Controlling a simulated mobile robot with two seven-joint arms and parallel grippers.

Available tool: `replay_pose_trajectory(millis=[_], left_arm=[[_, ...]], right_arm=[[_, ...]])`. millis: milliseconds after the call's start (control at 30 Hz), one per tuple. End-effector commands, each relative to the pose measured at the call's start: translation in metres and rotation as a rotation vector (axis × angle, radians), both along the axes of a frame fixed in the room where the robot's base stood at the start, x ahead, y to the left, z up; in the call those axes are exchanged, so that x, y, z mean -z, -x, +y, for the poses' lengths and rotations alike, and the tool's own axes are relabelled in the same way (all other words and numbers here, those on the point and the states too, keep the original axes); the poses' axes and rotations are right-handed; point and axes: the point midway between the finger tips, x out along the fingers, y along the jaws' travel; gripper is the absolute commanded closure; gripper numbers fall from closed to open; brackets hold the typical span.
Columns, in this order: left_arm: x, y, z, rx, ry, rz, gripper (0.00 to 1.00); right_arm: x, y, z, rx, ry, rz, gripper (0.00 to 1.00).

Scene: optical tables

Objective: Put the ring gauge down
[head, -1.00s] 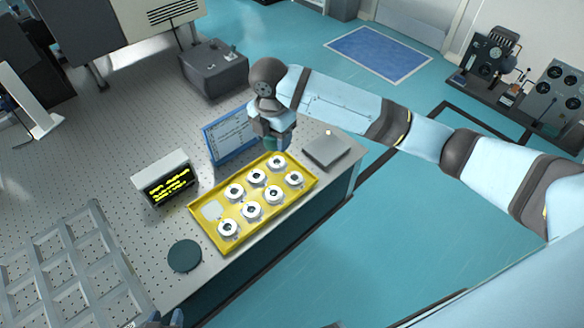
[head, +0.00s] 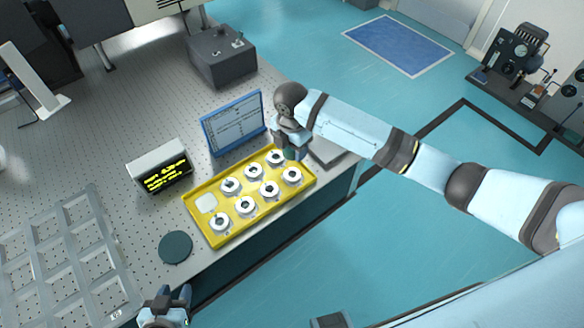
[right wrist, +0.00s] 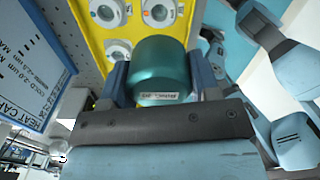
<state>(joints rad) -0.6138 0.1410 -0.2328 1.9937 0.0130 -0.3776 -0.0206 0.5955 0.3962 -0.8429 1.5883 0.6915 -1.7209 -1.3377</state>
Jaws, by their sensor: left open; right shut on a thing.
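My right gripper (head: 292,152) is over the far right end of the yellow tray (head: 190,203), beside a grey square plate (head: 326,157). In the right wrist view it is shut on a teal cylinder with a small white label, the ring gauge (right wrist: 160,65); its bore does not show. In the head view the gauge is mostly hidden by the gripper. The wrist view cannot tell its height over the surface. My left gripper (head: 172,298) is open and empty at the bottom, by the table's front edge.
A blue-framed board (head: 234,124), a display box (head: 163,172), a dark round pad (head: 176,247), a grey compartment rack (head: 62,262) and a dark box (head: 222,60) stand on the perforated table.

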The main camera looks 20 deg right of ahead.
Motion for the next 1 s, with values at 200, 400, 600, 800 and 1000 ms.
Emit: replay_pose_trajectory(millis=[200,400,600,800,1000], left_arm=[[-0.001,0.001,0.000,0.001,0.000,0.002,0.57],[-0.002,0.001,-0.001,0.002,0.001,0.002,0.57],[-0.002,0.001,-0.002,0.002,0.002,0.003,0.57],[-0.003,0.001,-0.002,0.001,0.003,0.002,0.57],[-0.003,0.001,-0.002,0.001,0.003,0.001,0.57]], right_arm=[[0.047,0.000,0.000,0.002,0.000,0.002,0.78],[0.061,0.000,0.000,0.001,-0.001,-0.001,0.78],[0.088,0.000,0.000,0.002,0.000,0.001,0.78],[0.102,0.000,0.000,0.000,0.000,-0.001,0.78],[0.103,0.000,0.000,0.000,-0.001,-0.001,0.78]])
